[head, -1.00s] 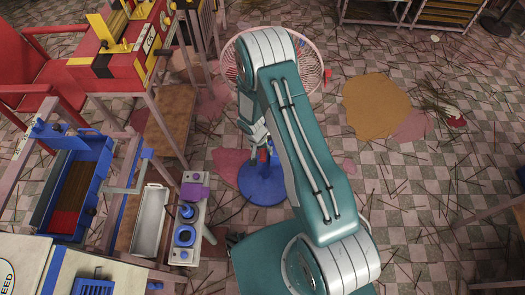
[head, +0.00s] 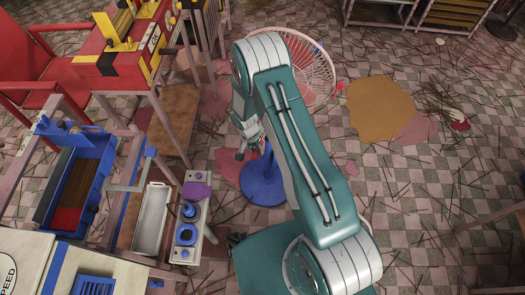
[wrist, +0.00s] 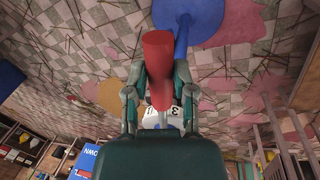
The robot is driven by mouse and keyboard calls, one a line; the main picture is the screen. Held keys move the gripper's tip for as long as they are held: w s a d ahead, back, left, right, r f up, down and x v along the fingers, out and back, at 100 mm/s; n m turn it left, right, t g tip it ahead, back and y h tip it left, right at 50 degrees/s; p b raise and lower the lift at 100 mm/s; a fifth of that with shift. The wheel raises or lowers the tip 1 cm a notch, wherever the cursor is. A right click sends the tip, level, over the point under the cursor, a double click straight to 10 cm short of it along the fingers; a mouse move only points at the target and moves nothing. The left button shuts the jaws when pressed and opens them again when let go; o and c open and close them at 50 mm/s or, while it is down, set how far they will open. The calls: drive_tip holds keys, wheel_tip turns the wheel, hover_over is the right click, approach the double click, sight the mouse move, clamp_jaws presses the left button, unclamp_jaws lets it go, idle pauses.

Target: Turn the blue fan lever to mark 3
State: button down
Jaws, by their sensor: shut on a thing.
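The fan stands beyond my arm in the head view, with a blue round base (head: 262,188) and a pale wire cage (head: 305,75). In the wrist view its blue pole (wrist: 181,42) and base (wrist: 190,15) show behind a thick red lever handle (wrist: 157,45). My gripper (wrist: 157,80) has its two fingers on either side of this red handle and is shut on it. A white plate with dark marks (wrist: 188,116), one reading 3, shows partly below the handle. In the head view my gripper (head: 246,150) is beside the pole, and the lever there is hard to make out.
A red machine (head: 115,55), a blue tray (head: 75,185) and a white trough (head: 152,218) stand at the left. A small panel with purple and blue parts (head: 190,222) is near them. The checkered floor at the right is mostly clear, with scattered sticks.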

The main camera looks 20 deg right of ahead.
drive_tip(key=shift+w+a+m+g, duration=0.3)
drive_tip(key=shift+w+a+m, duration=1.4)
drive_tip(key=shift+m, duration=0.1)
drive_tip(key=shift+c, duration=2.2)
unclamp_jaws()
drive_tip(key=shift+a, duration=0.15)
drive_tip(key=v, duration=1.1)
drive_tip(key=shift+r, duration=0.45)
drive_tip(key=shift+w, duration=0.1)
